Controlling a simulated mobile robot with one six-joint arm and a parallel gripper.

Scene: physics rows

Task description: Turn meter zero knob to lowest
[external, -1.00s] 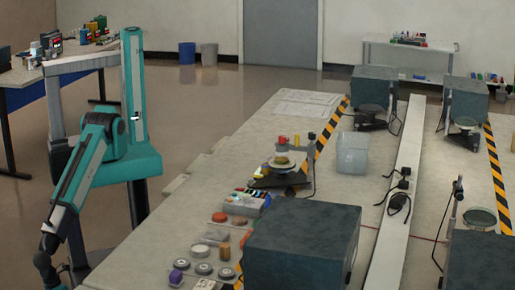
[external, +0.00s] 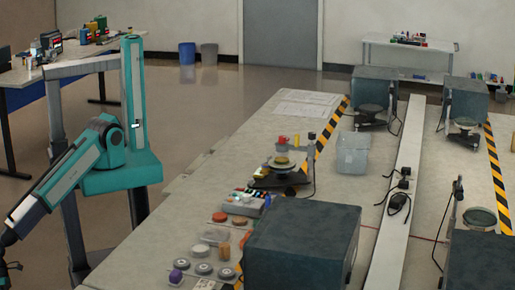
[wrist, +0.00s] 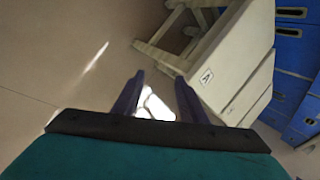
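My gripper (wrist: 159,76) shows in the wrist view with two dark fingers spread apart and nothing between them. In the external view my gripper (external: 11,267) is at the lower left edge, small and partly cut off, over the floor and away from the benches. I cannot make out a meter zero knob in either view. A small box-shaped device with a reddish front (external: 56,42) stands on the back left table; I cannot tell whether it is the meter.
The back left table (external: 88,55) holds several small items. A long bench (external: 215,165) with dark boxes, balance-like devices and a clear bin (external: 353,155) fills the right.

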